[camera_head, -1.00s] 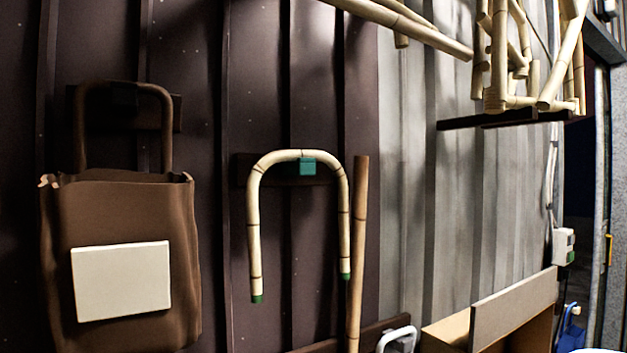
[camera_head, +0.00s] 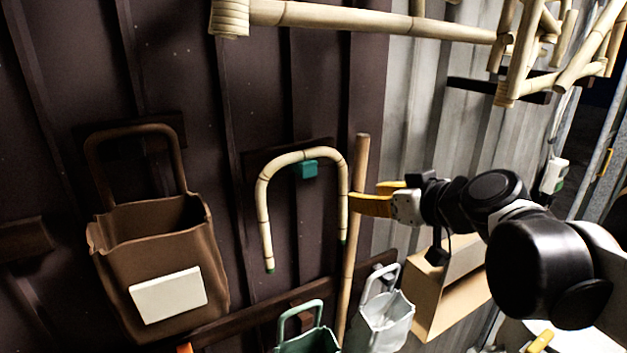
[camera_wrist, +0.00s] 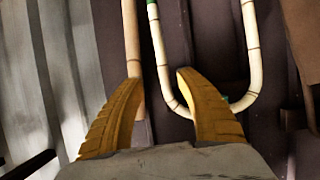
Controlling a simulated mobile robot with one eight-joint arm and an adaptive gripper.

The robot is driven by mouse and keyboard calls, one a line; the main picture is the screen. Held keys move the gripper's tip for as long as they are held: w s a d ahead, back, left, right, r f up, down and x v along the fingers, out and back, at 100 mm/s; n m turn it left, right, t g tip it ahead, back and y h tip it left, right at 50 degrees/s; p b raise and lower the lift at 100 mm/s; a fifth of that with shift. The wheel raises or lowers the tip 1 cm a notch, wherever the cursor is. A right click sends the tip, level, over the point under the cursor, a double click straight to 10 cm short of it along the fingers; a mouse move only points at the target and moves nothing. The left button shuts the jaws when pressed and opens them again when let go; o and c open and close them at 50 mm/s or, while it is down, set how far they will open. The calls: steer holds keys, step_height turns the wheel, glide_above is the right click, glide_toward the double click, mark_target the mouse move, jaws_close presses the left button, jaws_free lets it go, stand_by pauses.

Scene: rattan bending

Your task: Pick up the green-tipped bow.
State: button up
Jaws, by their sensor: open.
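The green-tipped bow (camera_head: 265,222) is a pale bent bamboo U hanging bend-up on a teal peg (camera_head: 306,169) on the dark wall. Both of its ends are green. My gripper (camera_head: 363,197) is open and empty just right of the bow's right leg, its yellow fingers pointing left at the wall. In the wrist view, the bow (camera_wrist: 252,50) appears bend-down. Its near leg shows between my open fingers (camera_wrist: 158,80), and part of the bend is hidden behind the right finger. I cannot tell whether any finger touches it.
A straight bamboo pole (camera_head: 354,245) stands close beside the bow's right leg, by my fingertips. A brown bag (camera_head: 150,260) hangs at left; green (camera_head: 305,335) and white (camera_head: 383,320) bags are below. A wooden box (camera_head: 450,290) and overhead bamboo (camera_head: 370,20) are at right.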

mark_target(345, 198)
steer(key=x, duration=0.3)
steer(key=p+x, duration=0.1)
steer(key=x, duration=0.6)
steer(key=shift+s+a+f, duration=0.15)
steer(key=shift+s+f, duration=0.1)
steer(key=shift+f, duration=0.15)
steer(key=shift+s+r, duration=0.1)
steer(key=shift+s, duration=0.15)
steer(key=shift+c, duration=0.8)
steer(key=shift+w, duration=0.1)
jaws_close()
